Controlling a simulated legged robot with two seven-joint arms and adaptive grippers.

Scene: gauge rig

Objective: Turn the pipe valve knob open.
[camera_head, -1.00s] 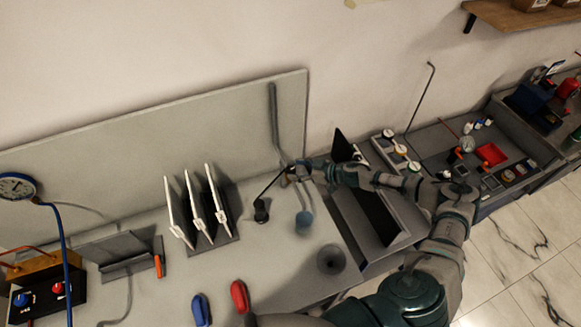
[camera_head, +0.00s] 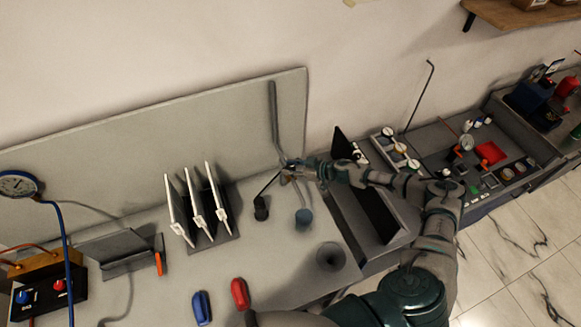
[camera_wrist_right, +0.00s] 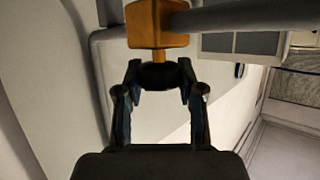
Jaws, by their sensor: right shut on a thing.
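The pipe valve shows in the right wrist view as a brass-orange valve body (camera_wrist_right: 150,24) on a grey pipe (camera_wrist_right: 240,16). Its dark round knob (camera_wrist_right: 160,76) sits on a short stem on the gripper's side of the body. My right gripper (camera_wrist_right: 160,84) is shut on the knob, with one finger on each side of it. In the head view my right gripper (camera_head: 289,171) is at the lower end of the grey upright pipe (camera_head: 274,115), in front of the back panel. There it largely hides the valve, and the knob's turn angle cannot be told. My left gripper is not in view.
A rack of white-edged plates (camera_head: 196,205) stands left of the valve. Red (camera_head: 240,294) and blue (camera_head: 202,308) handles lie at the front. A pressure gauge (camera_head: 17,185) is far left.

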